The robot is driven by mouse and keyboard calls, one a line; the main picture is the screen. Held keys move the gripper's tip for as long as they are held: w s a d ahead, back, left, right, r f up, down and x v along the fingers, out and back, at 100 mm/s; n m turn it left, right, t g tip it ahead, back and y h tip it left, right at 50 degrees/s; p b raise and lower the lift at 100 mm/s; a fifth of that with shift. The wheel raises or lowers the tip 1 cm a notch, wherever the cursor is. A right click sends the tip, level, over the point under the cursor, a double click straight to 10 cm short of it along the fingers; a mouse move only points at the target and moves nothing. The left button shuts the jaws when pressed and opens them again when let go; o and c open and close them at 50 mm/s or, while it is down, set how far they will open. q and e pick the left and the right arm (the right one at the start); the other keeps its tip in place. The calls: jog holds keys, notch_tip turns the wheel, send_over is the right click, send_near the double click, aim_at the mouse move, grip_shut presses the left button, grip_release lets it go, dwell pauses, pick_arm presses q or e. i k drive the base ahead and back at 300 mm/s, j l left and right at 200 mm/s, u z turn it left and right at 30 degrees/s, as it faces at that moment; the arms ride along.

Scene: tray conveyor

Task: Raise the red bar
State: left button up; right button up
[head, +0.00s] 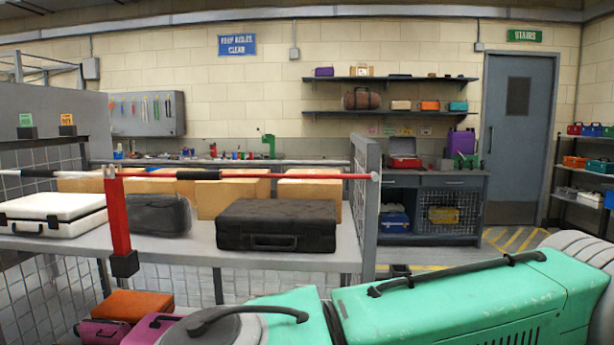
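The red bar (290,176) runs level across the left half of the head view, in front of the shelf. It is thin, with red, black and white stretches, and its right end reaches the grey upright panel (366,215). A thicker red piece (119,220) hangs down from the bar at the left and ends in a black block (124,264). I cannot tell whether the bar's right end rests on the panel or is fixed to it. Neither of my grippers is in view.
Behind the bar, a grey shelf (190,255) carries a white case (52,212), a black case (277,225), a dark bag (158,214) and several cardboard boxes (233,192). Orange (138,305) and purple cases lie low at the left. A workbench (450,185) and a door (519,130) stand behind.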

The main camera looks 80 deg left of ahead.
aim_at(201, 175)
jog(key=u, duration=2.95)
